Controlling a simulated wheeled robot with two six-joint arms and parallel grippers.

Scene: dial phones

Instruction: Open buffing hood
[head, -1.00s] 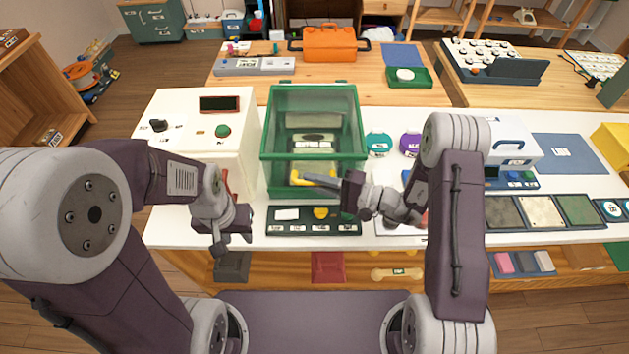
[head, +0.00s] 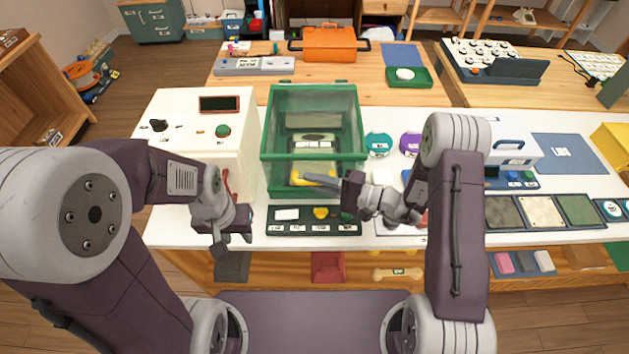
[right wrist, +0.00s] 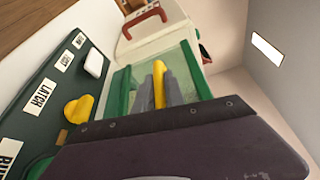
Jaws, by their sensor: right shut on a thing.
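The buffing hood (head: 361,127) is a green-framed box with clear panes on the white table. A yellow handle (head: 325,181) is at its lower front; it also shows in the right wrist view (right wrist: 159,82). My right gripper (head: 308,178) is shut on this handle, its grey fingers around it. A dark panel (head: 285,228) in front of the hood carries a yellow knob (head: 320,212) beside a label reading LATCH in the right wrist view. My left gripper (head: 233,243) is open and empty near the table's front edge, left of the panel.
A white machine (head: 180,115) with a dial and green button stands close left of the hood. Teal (head: 378,143) and purple (head: 410,143) round things lie to its right. An orange case (head: 330,42) stands on the bench behind.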

